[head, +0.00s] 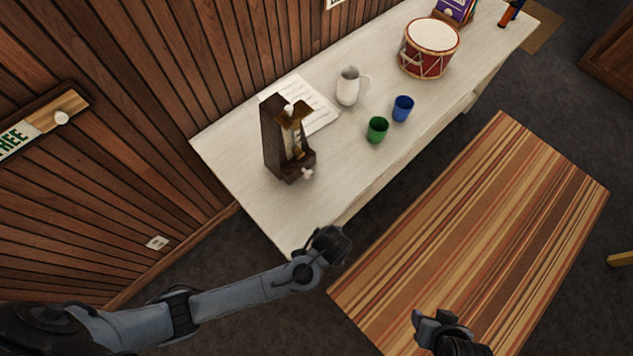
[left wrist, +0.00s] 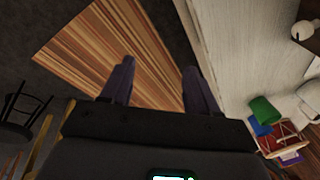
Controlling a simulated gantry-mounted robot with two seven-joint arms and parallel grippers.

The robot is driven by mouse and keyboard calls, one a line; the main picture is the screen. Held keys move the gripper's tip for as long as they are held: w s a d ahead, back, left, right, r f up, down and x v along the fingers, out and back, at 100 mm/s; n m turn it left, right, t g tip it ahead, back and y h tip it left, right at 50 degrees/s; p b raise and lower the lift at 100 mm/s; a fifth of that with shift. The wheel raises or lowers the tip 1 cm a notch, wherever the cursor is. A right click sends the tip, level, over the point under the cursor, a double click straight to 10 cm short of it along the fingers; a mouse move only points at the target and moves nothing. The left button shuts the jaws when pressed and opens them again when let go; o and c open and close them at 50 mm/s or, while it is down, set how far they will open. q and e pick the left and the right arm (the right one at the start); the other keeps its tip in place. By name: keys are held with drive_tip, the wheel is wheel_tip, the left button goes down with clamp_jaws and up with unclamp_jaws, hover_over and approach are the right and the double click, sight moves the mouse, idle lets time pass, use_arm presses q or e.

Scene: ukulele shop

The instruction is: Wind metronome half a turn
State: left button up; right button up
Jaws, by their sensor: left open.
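The metronome (head: 270,140) is a dark brown upright case standing near the left end of the white table, with a pale winding key (head: 307,173) low on its side facing the room. My left gripper (head: 335,243) is beyond the table's front edge, below and right of the key, and apart from it. In the left wrist view its two fingers (left wrist: 157,68) are spread with nothing between them. My right gripper (head: 432,320) is low in the head view, over the striped rug and far from the metronome; its jaw gap is not clear.
On the white table (head: 235,170) are a sheet of paper (head: 318,110), a white pitcher (head: 348,86), a green cup (head: 377,130), a blue cup (head: 403,108) and a red drum (head: 428,55). A striped rug (head: 480,230) lies in front. A wood-plank wall stands behind.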

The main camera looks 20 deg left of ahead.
use_arm(q)
drive_tip(key=w+f+m+y+p, duration=0.1)
drive_tip(key=w+f+m+y, duration=0.1)
drive_tip(key=w+m, duration=0.2)
drive_tip(key=m+t+y+p, duration=0.1)
drive_tip(key=m+t+y, duration=0.3)
drive_tip(key=y, duration=0.1)
approach(309, 175)
drive_tip(key=b+x, duration=0.3)
drive_tip(key=x, duration=0.6)
drive_tip(key=shift+w+a+f, duration=0.1)
drive_tip(key=shift+f, duration=0.15)
use_arm(e)
drive_tip(key=shift+s+d+f, duration=0.1)
drive_tip(key=shift+s+f, duration=0.35)
use_arm(q)
drive_tip(key=c, duration=1)
drive_tip(key=shift+r, duration=0.1)
use_arm(e)
drive_tip(key=shift+r, duration=0.1)
